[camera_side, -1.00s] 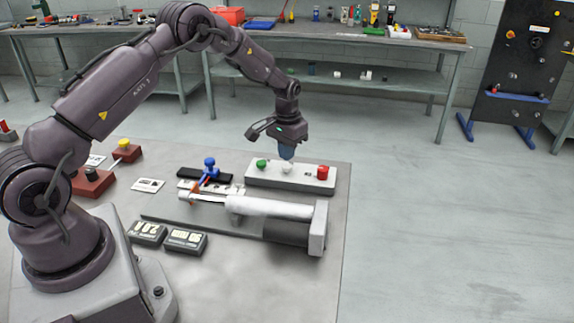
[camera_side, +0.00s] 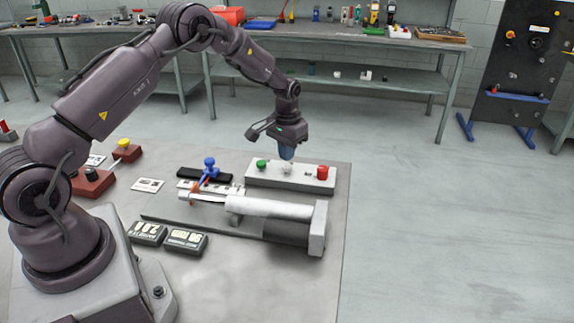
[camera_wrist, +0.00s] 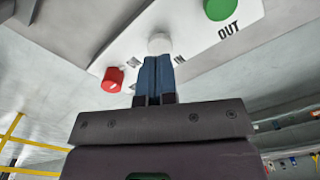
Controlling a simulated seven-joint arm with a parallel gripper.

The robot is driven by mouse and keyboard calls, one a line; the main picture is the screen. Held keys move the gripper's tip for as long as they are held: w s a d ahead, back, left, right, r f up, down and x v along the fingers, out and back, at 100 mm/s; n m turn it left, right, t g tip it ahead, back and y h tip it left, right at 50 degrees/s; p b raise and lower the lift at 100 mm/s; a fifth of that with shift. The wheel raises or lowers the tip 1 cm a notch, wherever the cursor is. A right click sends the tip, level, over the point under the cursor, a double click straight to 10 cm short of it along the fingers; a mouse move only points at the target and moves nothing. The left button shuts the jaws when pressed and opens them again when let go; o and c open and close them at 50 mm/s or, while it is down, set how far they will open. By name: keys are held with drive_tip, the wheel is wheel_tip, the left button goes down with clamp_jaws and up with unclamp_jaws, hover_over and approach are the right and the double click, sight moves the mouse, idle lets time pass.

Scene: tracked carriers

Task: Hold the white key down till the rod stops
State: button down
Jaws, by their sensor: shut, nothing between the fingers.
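The white key (camera_side: 287,168) sits between a green key (camera_side: 262,165) and a red key (camera_side: 323,172) on a pale control box (camera_side: 305,183). My gripper (camera_side: 286,158) points down over the white key with its blue fingers shut. In the wrist view the fingertips (camera_wrist: 158,60) meet the near edge of the white key (camera_wrist: 158,43); whether it is pressed in I cannot tell. The rod (camera_side: 208,198) sticks out leftward from a white cylinder (camera_side: 270,208), with an orange piece (camera_side: 193,192) near its end.
A blue clamp (camera_side: 209,169) stands on a dark rail behind the rod. Two dark displays (camera_side: 186,242) lie in front. A red box with a yellow button (camera_side: 124,150) is at left. "IN" and "OUT" labels show on the control box in the wrist view.

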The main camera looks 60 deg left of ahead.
sight(287, 166)
drive_tip(key=shift+f, duration=1.6)
idle(2.7)
drive_tip(key=shift+r, duration=2.65)
